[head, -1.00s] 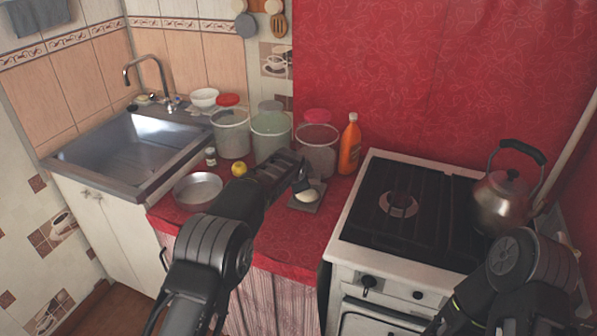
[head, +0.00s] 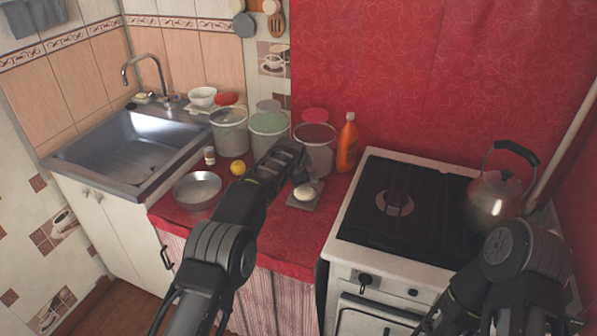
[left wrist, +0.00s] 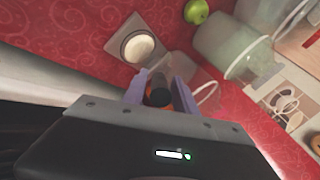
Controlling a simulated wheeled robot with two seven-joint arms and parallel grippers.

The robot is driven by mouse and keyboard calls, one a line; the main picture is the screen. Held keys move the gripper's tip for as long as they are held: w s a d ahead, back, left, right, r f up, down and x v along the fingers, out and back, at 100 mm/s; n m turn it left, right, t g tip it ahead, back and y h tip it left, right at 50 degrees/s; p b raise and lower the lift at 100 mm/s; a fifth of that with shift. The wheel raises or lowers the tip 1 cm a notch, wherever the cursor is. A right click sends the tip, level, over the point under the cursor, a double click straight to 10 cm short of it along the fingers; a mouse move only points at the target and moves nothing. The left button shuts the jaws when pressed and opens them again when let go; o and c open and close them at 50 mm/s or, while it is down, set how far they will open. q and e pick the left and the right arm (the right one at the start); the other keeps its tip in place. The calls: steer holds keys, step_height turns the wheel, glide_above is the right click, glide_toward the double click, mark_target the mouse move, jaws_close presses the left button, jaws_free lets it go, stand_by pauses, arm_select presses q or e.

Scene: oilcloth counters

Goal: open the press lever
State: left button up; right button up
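The press shows as a small grey square plate (head: 304,204) on the red counter, with a pale round lump (head: 305,192) on it. In the left wrist view the plate (left wrist: 113,46) and lump (left wrist: 138,46) lie beyond my fingers, and a greyish translucent piece (left wrist: 180,66) stands beside the plate. I cannot tell whether that piece is its upper part. My left gripper (head: 297,158) is above and just behind the plate. Its purple fingers (left wrist: 160,80) are apart, with nothing visibly gripped. A dark-capped orange shape (left wrist: 160,92) shows between them, apparently the bottle beyond. My right gripper is outside the frame.
Several clear jars (head: 229,134) and an orange bottle (head: 347,146) stand behind the press. The stove (head: 400,210) with a kettle (head: 491,200) is right, the sink (head: 125,150) left.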

arm_select(q)
steer(key=shift+o, duration=0.7)
steer(key=shift+b+v, duration=0.4)
steer(key=shift+v, duration=0.4)
steer(key=b+v, duration=0.2)
steer(key=v, duration=0.4)
steer(key=shift+s+r, duration=0.1)
steer(key=shift+c, duration=0.3)
